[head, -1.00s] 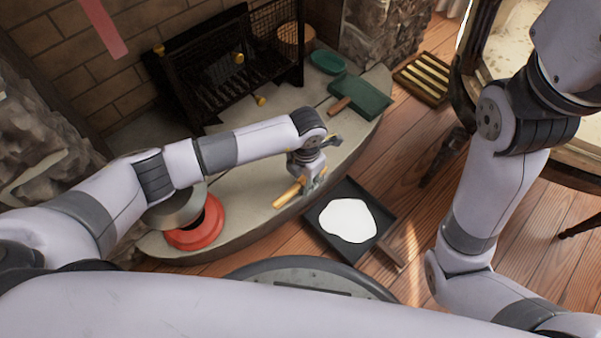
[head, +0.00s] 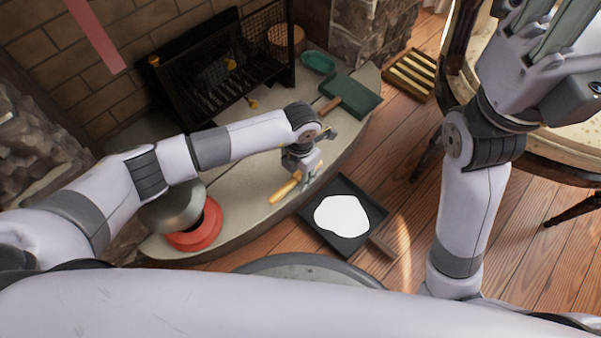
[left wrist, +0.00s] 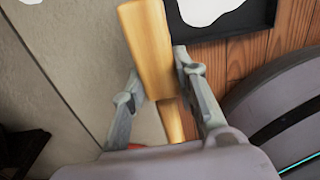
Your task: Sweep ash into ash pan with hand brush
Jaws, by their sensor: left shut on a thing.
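The hand brush (head: 285,190) is a yellow wooden piece held by my left gripper (head: 304,178) above the front edge of the stone hearth. In the left wrist view the brush (left wrist: 150,50) lies between the two fingers of that gripper (left wrist: 157,85). The black ash pan (head: 317,236), with a brown handle, lies on the wood floor just right of the brush. A flat white patch (head: 342,216), seemingly ash, lies in it. The pan's corner (left wrist: 268,12) also shows in the left wrist view. My right gripper (head: 545,25) is raised at the top right, its fingertips cut off by the frame.
A black fire grate (head: 210,75) stands at the back of the hearth (head: 240,187). A red round-based object (head: 195,232) is at its left end. A green pan-like object (head: 352,95) and teal bowl (head: 318,63) lie on its right. A slatted tray (head: 410,75) and a chair are at right.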

